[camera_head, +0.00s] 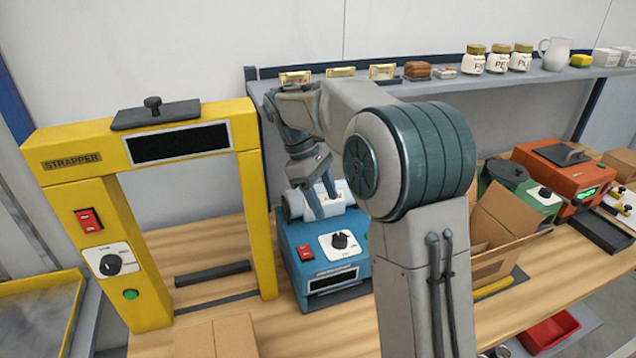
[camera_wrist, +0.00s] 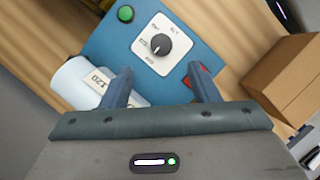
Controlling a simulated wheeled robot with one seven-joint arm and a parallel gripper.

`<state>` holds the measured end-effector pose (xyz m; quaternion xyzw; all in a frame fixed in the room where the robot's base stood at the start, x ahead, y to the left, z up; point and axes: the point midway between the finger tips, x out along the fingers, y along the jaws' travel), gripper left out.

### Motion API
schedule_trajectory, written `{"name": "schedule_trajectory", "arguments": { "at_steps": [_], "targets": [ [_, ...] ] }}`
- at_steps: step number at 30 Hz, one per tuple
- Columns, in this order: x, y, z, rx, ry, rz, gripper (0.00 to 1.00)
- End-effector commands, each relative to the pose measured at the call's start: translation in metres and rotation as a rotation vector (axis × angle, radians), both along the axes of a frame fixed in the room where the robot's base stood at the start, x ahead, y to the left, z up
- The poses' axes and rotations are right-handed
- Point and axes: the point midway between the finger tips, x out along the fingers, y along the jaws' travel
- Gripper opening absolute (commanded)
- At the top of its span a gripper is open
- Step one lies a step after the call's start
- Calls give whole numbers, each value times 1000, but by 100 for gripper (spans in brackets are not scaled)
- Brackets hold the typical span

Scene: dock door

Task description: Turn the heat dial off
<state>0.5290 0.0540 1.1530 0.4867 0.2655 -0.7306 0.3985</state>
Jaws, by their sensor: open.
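Two dials stand near the arm, and the lettering is too small to tell which is the heat dial. One is a black knob (camera_head: 340,241) on a white plate on the blue machine (camera_head: 290,250); it also shows in the wrist view (camera_wrist: 161,43), its pale mark toward the lower left of the picture. The other is a black knob (camera_head: 110,265) on the yellow strapper (camera_head: 55,190), left of the arm. My gripper (camera_head: 325,205) is open and empty above the back of the blue machine. Its fingers (camera_wrist: 158,72) show apart, pointing toward the blue machine's dial, touching nothing that I can see.
A red switch (camera_head: 305,252) sits beside the blue machine's dial. A white labelled roll (camera_head: 292,205) lies behind the machine, close to my fingers. An open cardboard box (camera_head: 505,225) stands on the right. The yellow arch rises close on the left. A shelf (camera_head: 500,80) with jars runs behind.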

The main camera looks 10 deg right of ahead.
Motion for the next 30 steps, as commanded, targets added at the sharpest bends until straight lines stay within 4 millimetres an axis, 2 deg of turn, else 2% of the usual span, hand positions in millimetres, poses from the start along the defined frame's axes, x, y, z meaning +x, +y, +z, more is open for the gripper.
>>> {"name": "schedule_trajectory", "arguments": {
  "at_steps": [3,9,23,26,30],
  "targets": [
    [5,6,18,1,-1,-1,55],
    [9,12,36,-1,1,-1,55],
    [9,13,40,0,0,-2,55],
    [3,10,43,3,-19,-20,55],
    [-18,1,49,19,-83,-87,55]
  ]
}}
